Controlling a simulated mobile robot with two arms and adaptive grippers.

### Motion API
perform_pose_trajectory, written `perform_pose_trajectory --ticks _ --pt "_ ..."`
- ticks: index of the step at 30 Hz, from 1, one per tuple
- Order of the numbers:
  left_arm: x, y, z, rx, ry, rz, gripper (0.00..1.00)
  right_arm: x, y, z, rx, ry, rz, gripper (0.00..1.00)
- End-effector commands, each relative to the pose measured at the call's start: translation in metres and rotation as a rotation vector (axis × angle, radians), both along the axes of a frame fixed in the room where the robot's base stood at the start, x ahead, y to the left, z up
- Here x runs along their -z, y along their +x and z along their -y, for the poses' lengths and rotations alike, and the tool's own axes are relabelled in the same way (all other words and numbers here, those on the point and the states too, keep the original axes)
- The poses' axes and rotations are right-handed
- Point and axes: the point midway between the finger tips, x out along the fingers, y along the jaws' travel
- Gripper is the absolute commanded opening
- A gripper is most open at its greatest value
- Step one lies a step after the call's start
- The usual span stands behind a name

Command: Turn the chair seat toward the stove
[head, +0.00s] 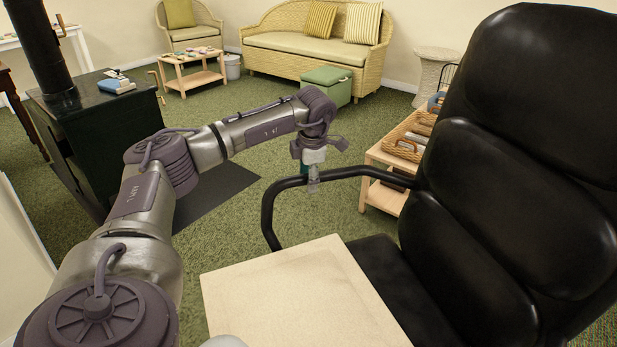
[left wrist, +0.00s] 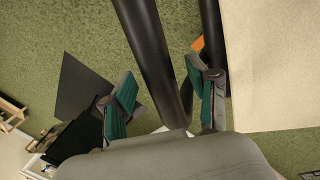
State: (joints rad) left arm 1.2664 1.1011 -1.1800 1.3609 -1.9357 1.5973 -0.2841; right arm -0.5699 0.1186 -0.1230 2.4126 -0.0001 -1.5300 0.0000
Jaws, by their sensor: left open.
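The black padded chair (head: 470,220) fills the right of the head view, with its tall back to the right and its seat (head: 385,275) partly hidden by a pale flat panel. Its curved black armrest (head: 275,200) is on the side toward my left arm. The dark green stove (head: 100,120) with a black pipe stands at the left. My left gripper (head: 313,178) points down at the armrest's upper bar. In the left wrist view, its green-padded fingers (left wrist: 162,100) are apart with the black bar (left wrist: 152,50) running between them; contact cannot be told. My right gripper is not in view.
The pale panel (head: 300,295) lies close in front, beside the armrest. A wooden shelf (head: 380,190) with baskets stands behind the chair. A dark mat (head: 215,190) lies before the stove. Green carpet is open toward the wicker sofa (head: 285,45) and green ottoman (head: 328,84).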

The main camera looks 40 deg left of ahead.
Motion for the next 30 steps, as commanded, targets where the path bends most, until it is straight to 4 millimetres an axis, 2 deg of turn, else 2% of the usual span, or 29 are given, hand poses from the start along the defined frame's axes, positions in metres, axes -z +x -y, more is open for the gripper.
perform_pose_trajectory --ticks 5,16,28,30 --pt "-0.0001 0.0000 0.0002 0.000 0.000 0.000 0.60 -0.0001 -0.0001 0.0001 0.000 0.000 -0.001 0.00" --pt "-0.0002 0.0000 0.0004 0.000 -0.001 0.000 0.00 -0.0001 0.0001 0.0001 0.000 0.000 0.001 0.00" --pt "-0.0011 0.0030 0.0019 0.011 -0.001 0.000 0.00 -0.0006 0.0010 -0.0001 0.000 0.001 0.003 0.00" --pt "-0.0016 0.0059 0.0035 0.022 -0.001 0.000 0.00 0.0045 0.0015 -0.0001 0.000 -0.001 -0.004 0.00"
